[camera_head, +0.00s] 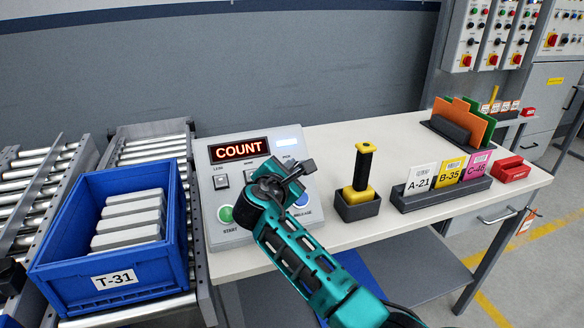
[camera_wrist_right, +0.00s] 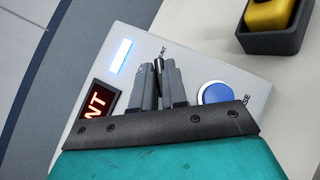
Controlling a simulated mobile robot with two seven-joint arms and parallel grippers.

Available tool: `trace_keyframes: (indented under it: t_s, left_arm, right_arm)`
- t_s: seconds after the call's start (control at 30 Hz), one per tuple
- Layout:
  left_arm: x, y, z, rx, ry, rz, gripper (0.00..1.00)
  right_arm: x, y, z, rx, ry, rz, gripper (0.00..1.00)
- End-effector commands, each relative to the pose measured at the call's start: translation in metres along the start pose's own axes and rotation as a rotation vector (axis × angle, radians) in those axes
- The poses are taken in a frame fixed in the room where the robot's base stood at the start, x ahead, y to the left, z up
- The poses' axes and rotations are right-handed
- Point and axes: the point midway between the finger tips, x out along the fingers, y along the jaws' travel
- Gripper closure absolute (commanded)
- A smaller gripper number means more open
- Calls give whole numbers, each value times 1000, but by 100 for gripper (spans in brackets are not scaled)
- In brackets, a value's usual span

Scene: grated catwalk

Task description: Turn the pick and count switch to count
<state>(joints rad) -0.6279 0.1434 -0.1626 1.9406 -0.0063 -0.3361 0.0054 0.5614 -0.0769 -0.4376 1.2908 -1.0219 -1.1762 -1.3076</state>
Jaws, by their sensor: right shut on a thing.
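The light grey control panel (camera_head: 205,178) stands on the white table, and its red display (camera_head: 238,149) reads COUNT. My right gripper (camera_head: 299,171) is over the panel's right half and hides the switch in the head view. In the right wrist view, the gripper's grey fingers (camera_wrist_right: 159,80) are closed around the dark switch knob (camera_wrist_right: 158,66), of which only a small part shows. The label by the knob is partly covered, with its end readable as "UNT". A lit white lamp (camera_wrist_right: 121,54) is beside it. My left gripper is not in view.
A green button (camera_head: 226,213) and a blue button (camera_head: 302,201) are close to my right gripper. A black-and-yellow handled tool (camera_head: 364,166) stands in a holder to the right. A blue crate (camera_head: 104,272) with grey packs is at the left on rollers.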

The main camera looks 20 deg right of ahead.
Motion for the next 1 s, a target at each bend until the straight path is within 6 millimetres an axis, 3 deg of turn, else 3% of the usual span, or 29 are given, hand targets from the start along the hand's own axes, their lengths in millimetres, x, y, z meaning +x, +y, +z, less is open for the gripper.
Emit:
trace_keyframes:
  t_s: [0.67, 0.7, 0.93, 1.0]
  left_arm:
    - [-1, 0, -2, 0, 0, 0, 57]
    - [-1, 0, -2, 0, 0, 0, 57]
    - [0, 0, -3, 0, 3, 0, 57]
    - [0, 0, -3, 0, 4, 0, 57]
  right_arm:
    - [0, 0, -1, 47, 3, -49, 100]
    - [0, 0, -1, 47, 3, -49, 86]
    - [0, 0, -1, 46, 2, -47, 64]
    - [0, 0, 0, 46, 1, -47, 62]
